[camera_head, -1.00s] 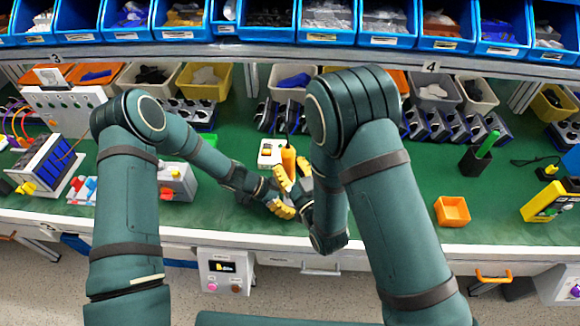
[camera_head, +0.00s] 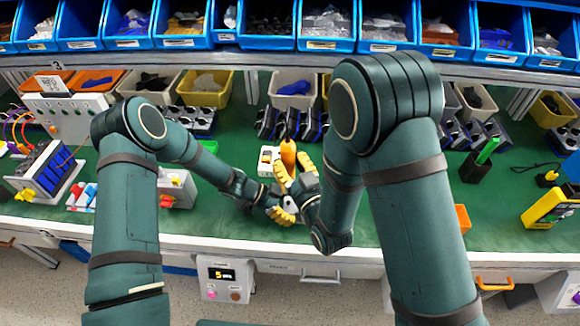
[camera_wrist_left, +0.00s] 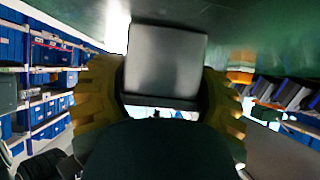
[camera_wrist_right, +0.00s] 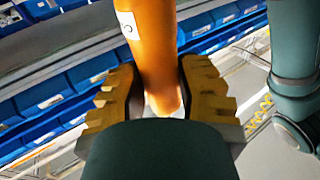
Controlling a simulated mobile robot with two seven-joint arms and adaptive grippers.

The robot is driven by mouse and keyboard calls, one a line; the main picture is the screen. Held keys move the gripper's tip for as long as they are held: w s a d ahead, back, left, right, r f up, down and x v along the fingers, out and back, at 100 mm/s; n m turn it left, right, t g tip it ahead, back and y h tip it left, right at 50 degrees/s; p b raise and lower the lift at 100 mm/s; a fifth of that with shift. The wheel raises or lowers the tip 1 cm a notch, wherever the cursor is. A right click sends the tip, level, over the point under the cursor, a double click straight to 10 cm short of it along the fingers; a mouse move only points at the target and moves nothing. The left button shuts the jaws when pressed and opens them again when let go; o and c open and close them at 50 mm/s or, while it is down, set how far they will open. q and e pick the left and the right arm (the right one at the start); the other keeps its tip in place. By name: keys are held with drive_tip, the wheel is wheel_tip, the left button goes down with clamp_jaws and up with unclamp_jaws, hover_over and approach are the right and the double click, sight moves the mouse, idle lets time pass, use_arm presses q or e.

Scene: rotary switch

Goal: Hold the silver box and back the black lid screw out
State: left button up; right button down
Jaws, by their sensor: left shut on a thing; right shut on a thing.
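The silver box (camera_wrist_left: 165,62) shows as a blurred grey block between the yellow fingers of my left gripper (camera_wrist_left: 160,100) in the left wrist view. The left gripper (camera_head: 284,213) is shut on it low over the front of the bench in the head view. My right gripper (camera_head: 296,175) is just above and is shut on an upright orange tool handle (camera_head: 288,153). The handle (camera_wrist_right: 155,45) runs between the fingers of my right gripper (camera_wrist_right: 158,95) in the right wrist view. I cannot make out the black lid screw or the tool's tip; the grippers hide that area.
A white button box (camera_head: 267,160) stands close behind the grippers. An orange bin (camera_head: 462,218) is partly hidden by my right arm. A yellow device (camera_head: 548,206) stands at the right. Blue parts bins (camera_head: 270,42) line the shelf at the back.

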use_arm(q)
drive_tip(key=o, duration=1.4)
